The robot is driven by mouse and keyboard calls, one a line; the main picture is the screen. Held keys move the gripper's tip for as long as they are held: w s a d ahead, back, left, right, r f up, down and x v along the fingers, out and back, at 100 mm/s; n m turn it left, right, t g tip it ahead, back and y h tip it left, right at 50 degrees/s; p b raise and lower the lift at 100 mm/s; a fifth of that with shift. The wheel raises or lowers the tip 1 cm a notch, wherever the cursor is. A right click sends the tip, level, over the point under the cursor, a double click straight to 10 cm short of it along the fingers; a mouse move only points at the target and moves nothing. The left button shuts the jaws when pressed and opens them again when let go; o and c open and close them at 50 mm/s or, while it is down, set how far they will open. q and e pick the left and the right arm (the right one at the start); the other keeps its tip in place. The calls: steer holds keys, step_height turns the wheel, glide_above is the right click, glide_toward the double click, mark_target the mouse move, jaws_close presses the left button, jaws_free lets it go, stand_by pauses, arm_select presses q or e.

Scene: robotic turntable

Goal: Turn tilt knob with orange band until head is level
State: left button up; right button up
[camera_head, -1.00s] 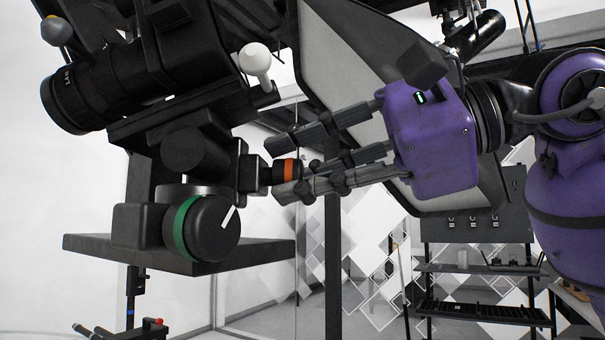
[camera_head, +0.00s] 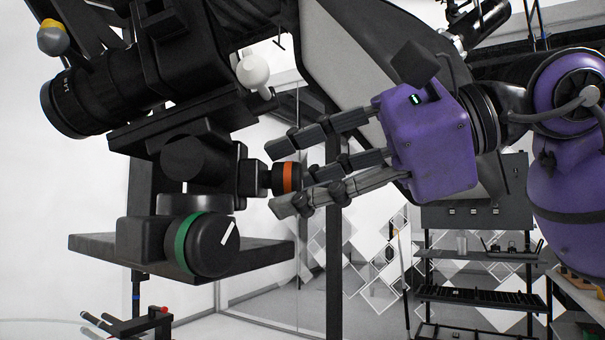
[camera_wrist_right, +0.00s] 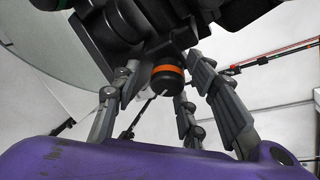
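The tilt knob with the orange band (camera_head: 287,177) sticks out from the right side of the black tripod head (camera_head: 185,160). The camera (camera_head: 105,90) on the head slants, its lens end lower at the left. My right gripper (camera_head: 279,176) is open, its fingers spread above and below the knob with visible gaps. In the right wrist view, the knob (camera_wrist_right: 167,78) sits between the spread fingers (camera_wrist_right: 172,92), apart from them. My left gripper is not in view.
A second knob with a green band (camera_head: 205,245) sits low on the head, above a dark platform (camera_head: 262,252). A white ball-ended handle (camera_head: 254,71) is above the orange-banded knob. A large dark-framed panel (camera_head: 340,60) stands behind my right gripper. Shelves (camera_head: 480,265) are at the back right.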

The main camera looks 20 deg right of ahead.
steer(key=shift+w+r, duration=0.1)
steer(key=shift+d, duration=0.1)
steer(key=shift+s+d+r, duration=0.1)
steer(key=shift+s+d, duration=0.1)
steer(key=v, duration=1.1)
steer(key=shift+s+d, duration=0.1)
steer(key=shift+s, duration=0.05)
stand_by(1.0)
